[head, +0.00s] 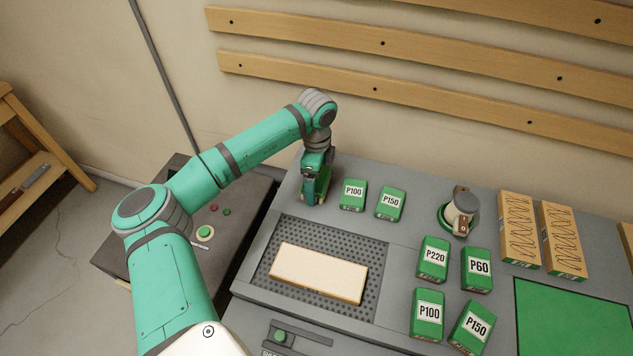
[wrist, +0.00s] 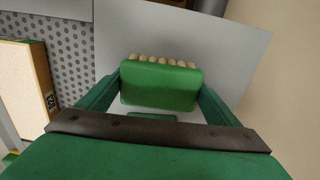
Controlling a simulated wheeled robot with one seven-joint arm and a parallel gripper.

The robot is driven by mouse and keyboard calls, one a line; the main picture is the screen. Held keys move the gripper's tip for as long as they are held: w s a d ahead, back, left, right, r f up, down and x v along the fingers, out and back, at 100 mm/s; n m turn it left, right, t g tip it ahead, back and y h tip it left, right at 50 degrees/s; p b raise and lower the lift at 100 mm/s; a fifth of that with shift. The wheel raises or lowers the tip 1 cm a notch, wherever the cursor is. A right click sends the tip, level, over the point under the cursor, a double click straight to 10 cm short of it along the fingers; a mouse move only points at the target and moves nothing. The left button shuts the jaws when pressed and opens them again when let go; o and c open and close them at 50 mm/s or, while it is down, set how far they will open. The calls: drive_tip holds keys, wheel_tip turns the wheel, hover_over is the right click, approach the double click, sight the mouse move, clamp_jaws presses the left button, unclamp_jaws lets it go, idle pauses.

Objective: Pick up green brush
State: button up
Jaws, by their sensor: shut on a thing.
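The green brush (wrist: 160,86) shows in the wrist view as a green block with a row of pale bristle tufts along its far edge. It sits between the two fingers of my gripper (wrist: 158,100), which is shut on it. In the head view my gripper (head: 314,192) points down at the back left of the grey bench, left of the green block marked P100. The brush is mostly hidden there by the gripper. I cannot tell whether it touches the bench top.
Green blocks marked P100 (head: 352,194) and P150 (head: 390,204) stand just right of my gripper. A pale board (head: 318,272) lies on the perforated panel (head: 262,264) in front. The wall is behind.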

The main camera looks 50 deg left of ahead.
wheel_tip(320, 180, up, 10)
drive_tip(key=shift+r, duration=0.1)
idle(0.4)
